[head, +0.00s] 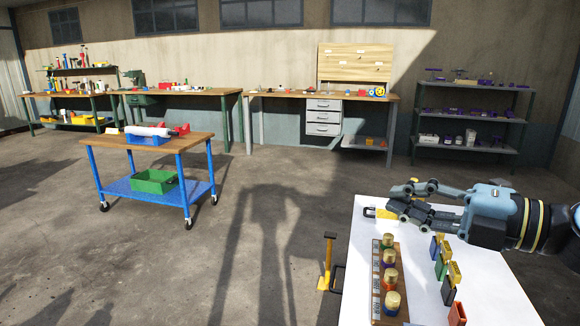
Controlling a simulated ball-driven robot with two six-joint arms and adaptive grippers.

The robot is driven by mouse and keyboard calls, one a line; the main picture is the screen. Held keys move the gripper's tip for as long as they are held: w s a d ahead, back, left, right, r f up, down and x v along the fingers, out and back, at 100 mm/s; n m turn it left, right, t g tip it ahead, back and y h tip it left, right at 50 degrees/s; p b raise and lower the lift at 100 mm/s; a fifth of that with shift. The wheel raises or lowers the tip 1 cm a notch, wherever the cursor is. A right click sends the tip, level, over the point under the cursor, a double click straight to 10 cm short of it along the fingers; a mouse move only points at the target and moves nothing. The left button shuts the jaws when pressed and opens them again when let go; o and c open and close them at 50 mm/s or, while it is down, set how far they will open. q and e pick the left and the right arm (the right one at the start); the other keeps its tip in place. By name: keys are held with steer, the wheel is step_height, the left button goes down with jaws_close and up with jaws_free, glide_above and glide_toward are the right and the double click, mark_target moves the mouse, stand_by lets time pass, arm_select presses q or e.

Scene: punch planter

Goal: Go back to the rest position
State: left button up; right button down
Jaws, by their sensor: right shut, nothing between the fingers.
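My right gripper (384,197) comes in from the right. It is shut and empty above the far part of a white table (420,288). My left gripper is not in view. A wooden rack (402,258) on the table holds several gold-topped cylinders in a row, with a strip of labels on its left. To its right is a row of small coloured holders, among them a blue one (434,247), a green one (441,268) and an orange-red one (457,314). A yellow item (385,213) lies partly hidden under the gripper.
A yellow and black stand (326,264) is left of the table. A blue cart (158,190) carries a green bin (154,181). Workbenches (320,95) and a shelf (470,115) line the back wall. The floor between is clear.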

steer(key=d+r+m+t+h, duration=0.4)
steer(key=d+r+m+t, duration=0.1)
steer(key=r+m+t, duration=0.3)
steer(key=s+d+f+m+t+h, duration=0.2)
steer(key=d+f+m+h, duration=0.1)
steer(key=d+m+h, duration=0.65)
steer(key=s+d+f+m+g+h, duration=0.2)
steer(key=s+f+m+g+h, duration=0.35)
steer(key=f+m, duration=0.35)
steer(key=s+a+f+m+g+y, duration=0.15)
steer(key=s+a+f+g, duration=0.35)
steer(key=s, duration=0.5)
steer(key=s+a+f+m+g+y, duration=0.1)
steer(key=s+a+f+g+y, duration=0.15)
steer(key=s+f+g, duration=0.65)
step_height(320, 180, down, 25)
steer(key=s+d+t+b, duration=0.1)
steer(key=s+d+b, duration=0.1)
steer(key=d, duration=0.1)
steer(key=s+d+f+g+b, duration=0.1)
steer(key=s+f, duration=1.8)
steer(key=shift+f+y, duration=0.2)
steer(key=shift+y, duration=0.1)
